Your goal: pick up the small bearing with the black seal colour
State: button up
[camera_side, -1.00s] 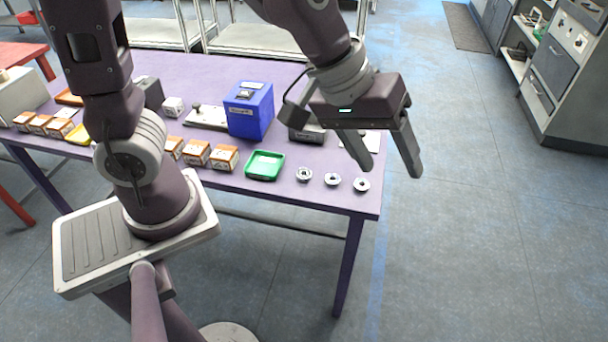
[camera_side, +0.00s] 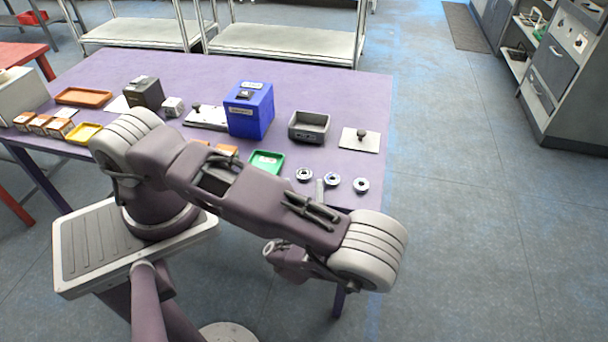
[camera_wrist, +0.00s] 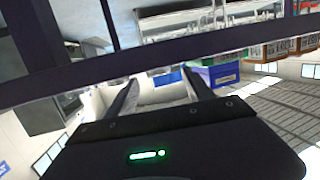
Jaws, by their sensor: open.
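Three small round bearings stand in a row near the front right corner of the table in the side view: left (camera_side: 304,175), middle (camera_side: 332,179) and right (camera_side: 361,184). The middle one looks bluish inside; the others look grey and dark, and I cannot tell for sure which seal is black. My gripper (camera_wrist: 160,76) is open and empty in the wrist view, its two fingers apart. In the side view my own arm hides most of it; a pale grey finger-like piece shows just below and between the left and middle bearings. No bearing is clearly visible in the wrist view.
A green tray (camera_side: 266,162) lies left of the bearings. Behind are a blue box (camera_side: 249,110), a grey open bin (camera_side: 309,127) and a white plate with a knob (camera_side: 360,140). The table's dark edge (camera_wrist: 150,58) crosses the wrist view. The table's back right is clear.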

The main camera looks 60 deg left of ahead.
aim_at(304, 176)
jog(key=x, duration=0.3)
jog(key=shift+w+a, duration=0.2)
jog(key=shift+a, duration=0.05)
grip_shut()
